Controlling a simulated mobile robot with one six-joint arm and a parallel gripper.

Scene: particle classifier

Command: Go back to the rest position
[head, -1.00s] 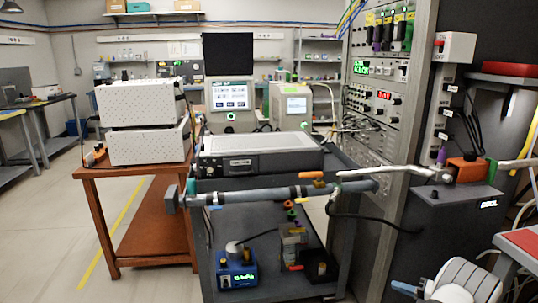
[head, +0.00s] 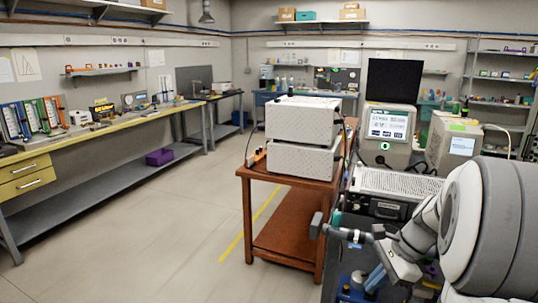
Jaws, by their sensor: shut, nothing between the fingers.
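My gripper (head: 376,278) is at the lower right of the head view, at the end of my white and grey arm. Its blue fingers are small in the picture and look shut, with nothing seen between them. It appears in front of the dark instrument cart, and I cannot tell its distance from it. My arm hides much of the cart's right side.
A wooden table (head: 262,182) carries two stacked white boxes (head: 303,120). A long bench (head: 130,118) lines the left wall. The floor (head: 150,225) between is clear.

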